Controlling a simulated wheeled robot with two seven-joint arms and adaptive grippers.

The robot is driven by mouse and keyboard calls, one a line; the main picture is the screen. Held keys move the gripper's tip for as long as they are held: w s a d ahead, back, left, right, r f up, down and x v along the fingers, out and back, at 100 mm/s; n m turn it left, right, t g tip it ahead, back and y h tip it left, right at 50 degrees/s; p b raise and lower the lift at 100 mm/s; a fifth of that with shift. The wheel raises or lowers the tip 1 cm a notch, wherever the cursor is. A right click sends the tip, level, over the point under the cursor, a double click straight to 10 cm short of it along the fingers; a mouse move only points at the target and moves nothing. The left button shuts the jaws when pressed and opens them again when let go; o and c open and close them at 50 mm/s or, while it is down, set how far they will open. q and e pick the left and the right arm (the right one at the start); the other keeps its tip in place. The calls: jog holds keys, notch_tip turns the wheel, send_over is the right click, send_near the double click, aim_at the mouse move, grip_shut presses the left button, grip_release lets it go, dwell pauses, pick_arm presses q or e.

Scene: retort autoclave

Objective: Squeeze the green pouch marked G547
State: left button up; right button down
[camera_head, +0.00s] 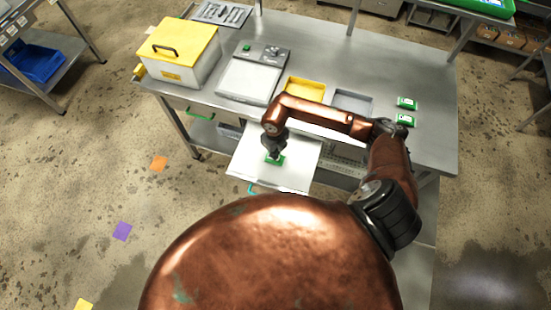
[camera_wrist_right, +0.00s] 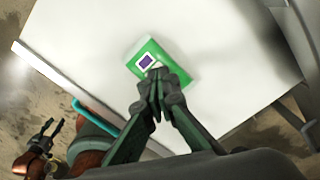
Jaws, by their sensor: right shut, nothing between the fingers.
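A green pouch (camera_head: 274,160) with a white label lies flat on a white board (camera_head: 305,166) at the front of the bench. In the right wrist view the pouch (camera_wrist_right: 136,62) shows a dark purple square on its label; no marking is readable. My right gripper (camera_head: 274,153) points down over the pouch. In the wrist view its fingertips (camera_wrist_right: 160,76) are together, with nothing between them, over the pouch's near edge. I cannot tell whether they touch it. My left gripper (camera_wrist_right: 48,130) shows at the wrist view's lower left, fingers apart and empty, off the board.
Two more green pouches (camera_head: 407,103) (camera_head: 404,120) lie at the bench's right. A yellow tray (camera_head: 305,88), a grey tray (camera_head: 352,101), a scale-like device (camera_head: 250,78) and a yellow-lidded box (camera_head: 180,50) stand on the steel bench (camera_head: 400,72). My right arm crosses above the bench front.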

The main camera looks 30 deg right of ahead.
jog(key=shift+s+f, duration=0.25)
jog(key=shift+f, duration=0.1)
jog(key=shift+w+r+p, duration=0.2)
jog(key=shift+r+p, duration=0.6)
jog(key=shift+r, duration=0.35)
notch_tip(320, 180, up, 6)
jog(key=p, duration=0.3)
